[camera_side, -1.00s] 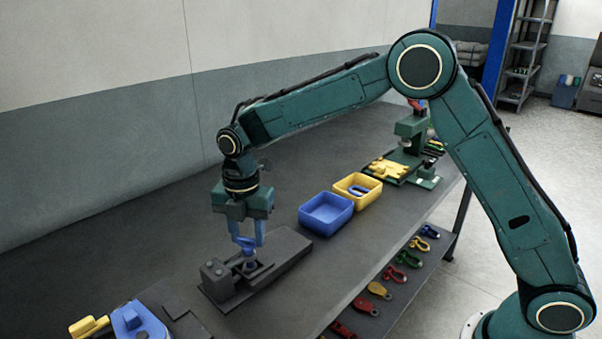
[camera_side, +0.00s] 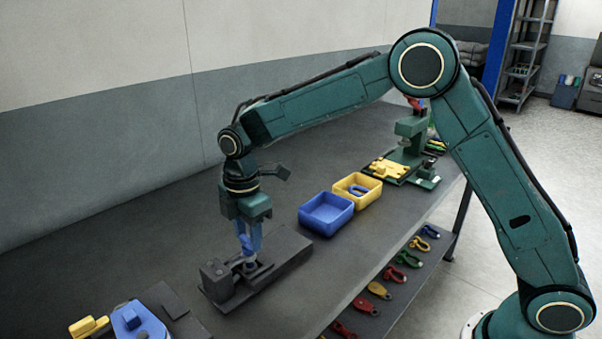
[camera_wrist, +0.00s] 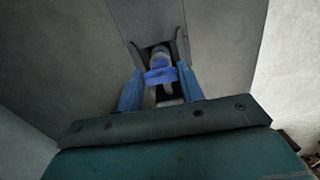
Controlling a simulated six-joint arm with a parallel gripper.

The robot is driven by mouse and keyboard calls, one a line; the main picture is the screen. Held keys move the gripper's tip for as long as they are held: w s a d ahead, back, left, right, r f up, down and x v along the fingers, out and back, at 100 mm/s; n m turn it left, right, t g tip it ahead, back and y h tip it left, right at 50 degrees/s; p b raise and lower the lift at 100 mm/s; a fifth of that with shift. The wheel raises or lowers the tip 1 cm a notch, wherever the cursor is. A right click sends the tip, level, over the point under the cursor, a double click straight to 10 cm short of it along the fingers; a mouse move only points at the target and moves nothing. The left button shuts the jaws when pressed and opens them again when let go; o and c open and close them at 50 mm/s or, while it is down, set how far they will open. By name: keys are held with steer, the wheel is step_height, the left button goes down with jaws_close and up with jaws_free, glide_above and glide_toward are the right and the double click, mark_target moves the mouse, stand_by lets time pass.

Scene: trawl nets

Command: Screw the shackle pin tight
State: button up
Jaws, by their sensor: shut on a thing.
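My gripper (camera_side: 248,240) points down over the dark grey fixture (camera_side: 285,248) on the bench. Its blue fingers are shut on the blue head of the shackle pin (camera_wrist: 160,75). In the wrist view the pin head sits between the two fingertips, with a paler shank or shackle part around it. The pin stands about upright at the fixture's slot. The shackle (camera_side: 250,266) is mostly hidden by the fixture and fingers, so I cannot tell how far the pin is in.
A blue bin (camera_side: 326,228) stands right of the fixture, and a yellow bin (camera_side: 372,179) behind it holds a blue shackle. A green press-like device (camera_side: 408,145) is farther back. A blue block (camera_side: 135,318) sits at the front left. Coloured shackles lie on a lower shelf (camera_side: 412,262).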

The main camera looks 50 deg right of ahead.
steer(key=m, duration=0.6)
steer(key=shift+s+m, duration=0.1)
steer(key=shift+m, duration=0.2)
steer(key=m, duration=0.5)
steer(key=shift+a+r, duration=0.1)
steer(key=m, duration=0.5)
steer(key=shift+a+m, duration=0.1)
steer(key=shift+m, duration=0.3)
steer(key=m, duration=0.6)
steer(key=shift+a+r, duration=0.1)
steer(key=shift+a, duration=0.05)
steer(key=m, duration=0.6)
steer(key=shift+m, duration=0.4)
steer(key=m, duration=0.7)
steer(key=shift+w+a, duration=0.1)
steer(key=shift+w, duration=0.15)
steer(key=m, duration=0.4)
steer(key=shift+w+m, duration=0.1)
steer(key=shift+m, duration=0.2)
steer(key=m, duration=0.5)
